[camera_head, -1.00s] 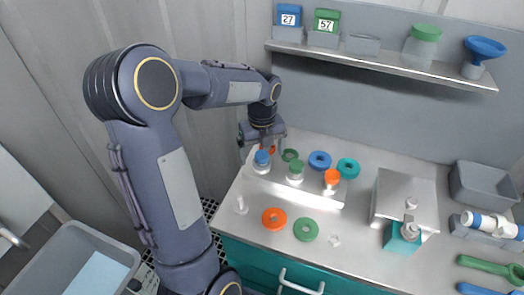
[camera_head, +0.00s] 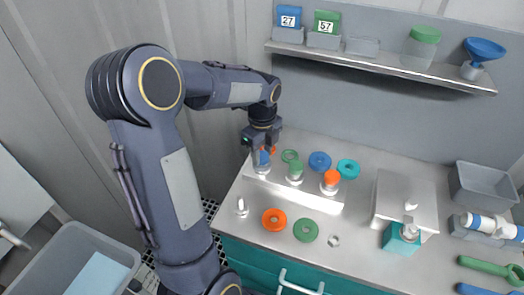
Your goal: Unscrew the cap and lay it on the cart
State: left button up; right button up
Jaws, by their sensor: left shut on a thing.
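My left gripper (camera_head: 263,150) points down at the left end of the raised metal rack (camera_head: 322,202). The cart (camera_head: 352,262) has a grey metal top and teal front. My right gripper is not in view.
Green (camera_head: 290,155), blue (camera_head: 319,162) and teal rings (camera_head: 348,168) lie behind the vessels. An orange ring (camera_head: 274,219), a green ring (camera_head: 305,231), a small fitting (camera_head: 242,207) and a nut (camera_head: 334,241) lie in front. A metal box (camera_head: 404,196) stands right.

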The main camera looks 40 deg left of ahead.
aim_at(262, 155)
pick_arm(q)
jog(key=n, duration=0.5)
jog(key=shift+n, duration=0.4)
jog(key=n, duration=0.4)
jog(key=shift+n, duration=0.3)
jog(key=shift+r+p, duration=3.2)
jog(key=shift+r, duration=0.3)
